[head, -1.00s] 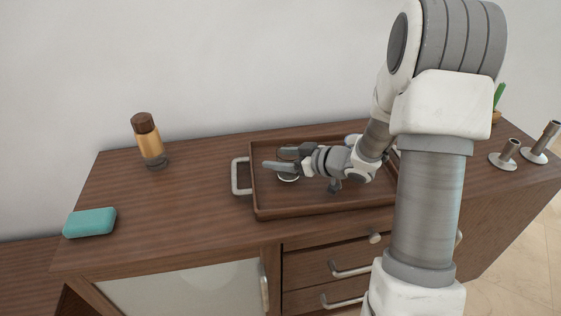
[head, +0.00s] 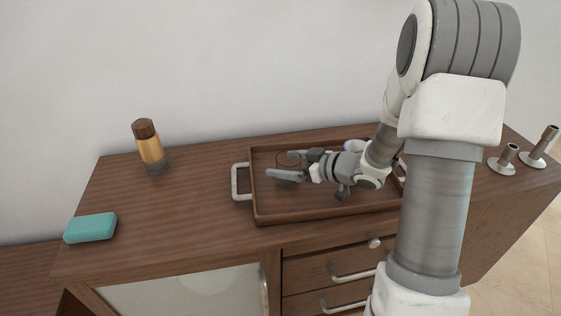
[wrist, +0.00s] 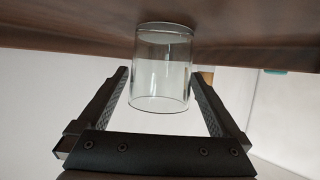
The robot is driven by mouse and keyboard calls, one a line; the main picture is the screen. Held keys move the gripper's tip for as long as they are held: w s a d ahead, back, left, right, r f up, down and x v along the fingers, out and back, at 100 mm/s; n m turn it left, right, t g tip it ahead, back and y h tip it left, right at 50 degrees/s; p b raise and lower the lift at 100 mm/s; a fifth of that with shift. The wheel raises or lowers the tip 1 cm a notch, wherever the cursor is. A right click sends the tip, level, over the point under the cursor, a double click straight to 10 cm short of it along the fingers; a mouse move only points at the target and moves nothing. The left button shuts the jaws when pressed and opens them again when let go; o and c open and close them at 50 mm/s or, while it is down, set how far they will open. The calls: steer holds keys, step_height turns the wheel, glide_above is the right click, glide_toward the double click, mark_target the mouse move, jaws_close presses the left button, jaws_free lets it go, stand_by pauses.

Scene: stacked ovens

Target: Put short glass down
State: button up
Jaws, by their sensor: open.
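The short glass (wrist: 160,68) is clear and empty in the wrist view. It stands with its base against the wooden surface, which appears at the top of that picture. In the head view the glass (head: 289,158) is faint, in the left part of the brown wooden tray (head: 330,212), partly hidden by my gripper (head: 284,164). My gripper is open, with one finger on each side of the glass. In the wrist view there are visible gaps between the fingers (wrist: 160,76) and the glass.
The tray has a metal handle (head: 240,182) on its left. A gold bottle with a brown cap (head: 150,150) and a teal soap-like block (head: 91,227) stand further left. Metal candle holders (head: 504,158) are at the right. The cabinet top between bottle and tray is clear.

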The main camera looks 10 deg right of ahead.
steer(key=p+v, duration=0.2)
steer(key=v, duration=0.7)
steer(key=shift+s+d+r, duration=0.2)
steer(key=shift+s+d, duration=0.05)
